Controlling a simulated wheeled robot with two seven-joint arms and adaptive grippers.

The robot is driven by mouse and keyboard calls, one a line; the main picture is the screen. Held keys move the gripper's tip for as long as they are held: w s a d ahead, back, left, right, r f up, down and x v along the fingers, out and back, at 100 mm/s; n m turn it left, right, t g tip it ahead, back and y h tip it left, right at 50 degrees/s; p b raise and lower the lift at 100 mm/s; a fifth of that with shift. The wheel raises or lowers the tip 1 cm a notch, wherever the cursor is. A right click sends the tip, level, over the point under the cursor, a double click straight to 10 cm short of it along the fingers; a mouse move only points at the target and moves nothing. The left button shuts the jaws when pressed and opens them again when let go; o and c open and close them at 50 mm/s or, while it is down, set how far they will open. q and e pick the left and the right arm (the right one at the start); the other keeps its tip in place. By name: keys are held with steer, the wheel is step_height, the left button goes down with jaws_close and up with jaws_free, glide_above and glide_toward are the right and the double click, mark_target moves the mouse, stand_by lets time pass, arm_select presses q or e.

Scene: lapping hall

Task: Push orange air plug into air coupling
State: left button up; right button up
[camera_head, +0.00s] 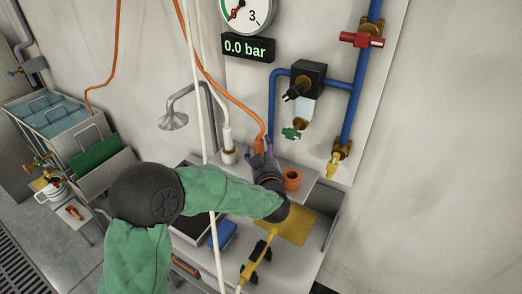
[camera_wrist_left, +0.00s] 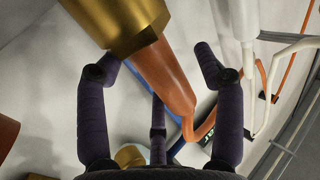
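The orange air plug (camera_head: 260,145) is upright above the small shelf, with its orange hose running up from it. In the left wrist view its orange body (camera_wrist_left: 165,80) and brass end (camera_wrist_left: 125,22) lie between my fingers. My left gripper (camera_head: 264,162) is at the plug. In the wrist view the fingers of my left gripper (camera_wrist_left: 158,65) are spread around it, with a gap showing at the right finger. A brass fitting (camera_head: 333,168) hangs under the blue pipe, right of my gripper; it looks like the air coupling. My right gripper is out of view.
A white plug (camera_head: 228,150) stands left of my gripper and an orange cup-like holder (camera_head: 291,180) close to its right. A regulator (camera_head: 306,82) and the blue pipe (camera_head: 357,95) are on the wall panel. The gauge display (camera_head: 248,48) reads 0.0 bar.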

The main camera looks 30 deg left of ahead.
arm_select(q)
steer(key=shift+d, duration=0.1)
steer(key=v, duration=1.1)
steer(key=shift+s+d, duration=0.25)
steer(key=shift+s, duration=0.1)
